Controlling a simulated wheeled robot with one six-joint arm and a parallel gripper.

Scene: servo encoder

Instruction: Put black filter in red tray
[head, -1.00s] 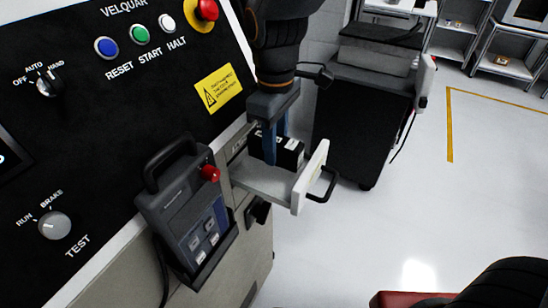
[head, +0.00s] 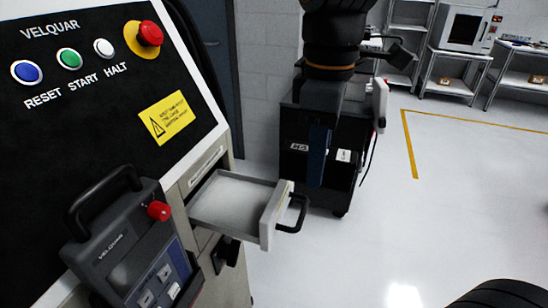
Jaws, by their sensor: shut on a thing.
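My gripper (head: 318,176) hangs to the right of the open drawer, with its blue fingers shut on the black filter (head: 343,156). The filter is held in the air; its white labels show on both sides of the near finger, and its dark body blends into the black cart behind it. The drawer (head: 235,203) is pulled out and its grey floor is bare. The red tray is not in view now.
The drawer front with its black handle (head: 291,215) juts out below and left of my gripper. A control panel with a hand-held pendant (head: 128,250) stands at left. A black cart (head: 325,193) is behind. Open white floor (head: 400,230) lies to the right.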

